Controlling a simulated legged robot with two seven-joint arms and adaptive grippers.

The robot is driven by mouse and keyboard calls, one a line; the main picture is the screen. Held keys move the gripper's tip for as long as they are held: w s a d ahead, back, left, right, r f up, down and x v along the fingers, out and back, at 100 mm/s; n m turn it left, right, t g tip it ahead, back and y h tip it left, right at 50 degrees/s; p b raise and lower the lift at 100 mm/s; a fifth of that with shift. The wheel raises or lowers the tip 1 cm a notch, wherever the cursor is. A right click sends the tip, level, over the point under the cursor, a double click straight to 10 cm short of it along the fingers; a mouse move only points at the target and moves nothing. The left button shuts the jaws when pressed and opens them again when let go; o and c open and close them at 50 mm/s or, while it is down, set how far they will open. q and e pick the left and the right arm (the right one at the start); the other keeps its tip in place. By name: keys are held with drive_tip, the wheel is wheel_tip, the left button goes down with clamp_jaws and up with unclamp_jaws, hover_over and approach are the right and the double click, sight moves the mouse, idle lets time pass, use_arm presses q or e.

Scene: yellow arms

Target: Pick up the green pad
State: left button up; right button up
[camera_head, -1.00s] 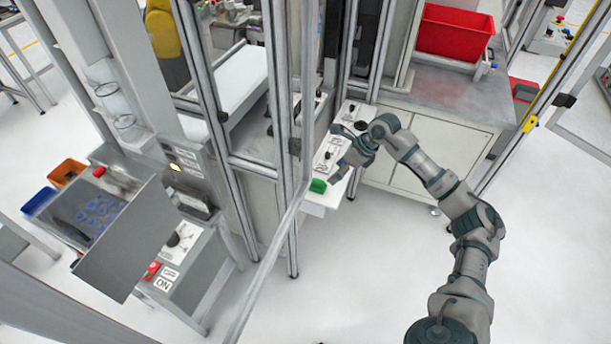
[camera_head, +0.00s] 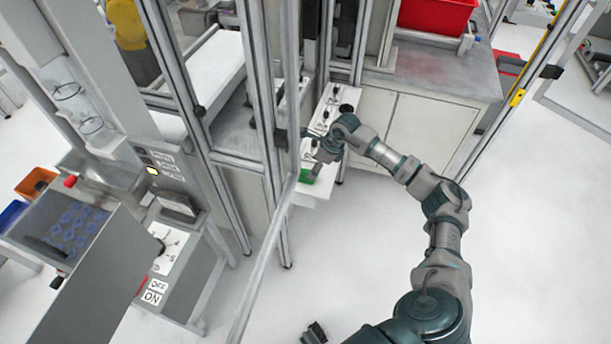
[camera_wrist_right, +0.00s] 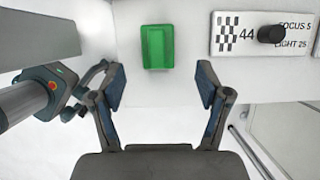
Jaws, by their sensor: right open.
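The green pad (camera_head: 306,176) lies on the white ledge (camera_head: 318,190) at the front of the machine, below the control strip. In the right wrist view it is a green rectangle (camera_wrist_right: 157,47) with a raised rim, lying flat on the white surface. My right gripper (camera_head: 322,162) is right by the pad in the head view, partly covering that spot. In the right wrist view my right gripper (camera_wrist_right: 160,82) is open and empty, its two fingers spread wide. The pad is ahead of the fingertips, roughly centred between them and apart from both. My left gripper is not seen.
In the wrist view a panel with a black knob (camera_wrist_right: 271,34) is right of the pad. A metal frame post (camera_head: 268,110) and a slanting rail (camera_head: 262,262) stand left of my right arm. A red bin (camera_head: 437,14) is at the back. White floor is open around the arm.

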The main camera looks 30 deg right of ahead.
sight(307, 171)
drive_tip(key=x, duration=0.5)
drive_tip(key=shift+w+a+f, duration=0.1)
drive_tip(key=shift+w+f, duration=0.05)
drive_tip(key=shift+a, duration=0.25)
drive_tip(key=shift+r, duration=0.2)
drive_tip(key=c, duration=0.4)
drive_tip(key=shift+d, duration=0.1)
drive_tip(key=c, duration=0.8)
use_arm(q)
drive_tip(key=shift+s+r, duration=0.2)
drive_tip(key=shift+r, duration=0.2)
use_arm(e)
drive_tip(key=shift+d+f, duration=0.15)
drive_tip(key=shift+d, duration=0.05)
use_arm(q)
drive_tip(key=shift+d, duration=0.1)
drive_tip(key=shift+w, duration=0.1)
